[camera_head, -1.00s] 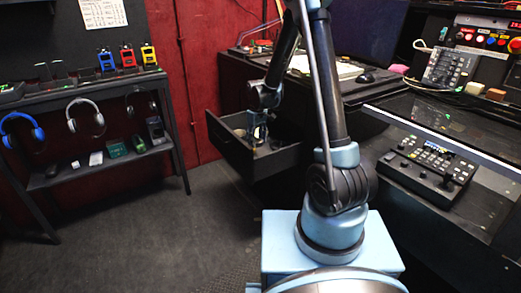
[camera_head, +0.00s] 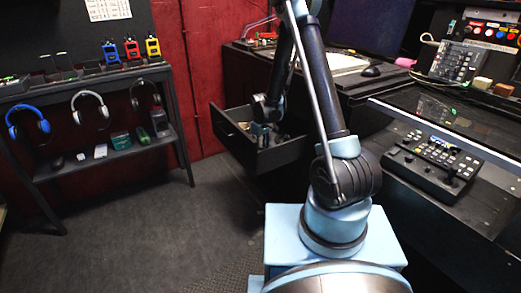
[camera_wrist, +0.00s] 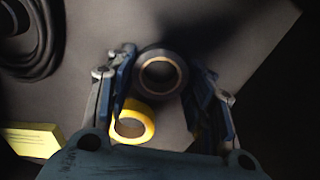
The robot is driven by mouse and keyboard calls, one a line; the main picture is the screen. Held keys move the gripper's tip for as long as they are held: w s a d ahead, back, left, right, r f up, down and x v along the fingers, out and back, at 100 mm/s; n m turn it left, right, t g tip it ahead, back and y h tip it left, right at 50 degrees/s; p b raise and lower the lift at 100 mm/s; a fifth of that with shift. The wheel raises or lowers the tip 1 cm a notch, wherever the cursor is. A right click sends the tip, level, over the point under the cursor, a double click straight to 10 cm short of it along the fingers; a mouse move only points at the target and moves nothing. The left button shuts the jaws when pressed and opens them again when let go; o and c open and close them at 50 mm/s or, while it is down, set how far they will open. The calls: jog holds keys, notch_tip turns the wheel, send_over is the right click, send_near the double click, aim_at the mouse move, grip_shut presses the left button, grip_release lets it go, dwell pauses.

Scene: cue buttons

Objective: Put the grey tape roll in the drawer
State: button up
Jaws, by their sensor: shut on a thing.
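The dark grey tape roll (camera_wrist: 161,73) is between the two fingers of my gripper (camera_wrist: 163,68) in the wrist view. The fingers are shut on its sides. In the head view, my gripper (camera_head: 262,131) is down inside the open black drawer (camera_head: 236,137); the roll is too small to make out there. In the wrist view, the drawer's dark floor (camera_wrist: 225,35) lies under the roll. I cannot tell whether the roll touches it.
A yellow tape roll (camera_wrist: 133,122) lies close to the left finger. A yellow block (camera_wrist: 32,139) and a coiled black cable (camera_wrist: 35,40) are further left. The desk (camera_head: 350,85) stands behind and right of the drawer. A headphone shelf (camera_head: 110,160) stands left, with clear floor between.

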jog(key=o, duration=0.9)
jog(key=shift+s, duration=0.1)
jog(key=shift+o, duration=0.2)
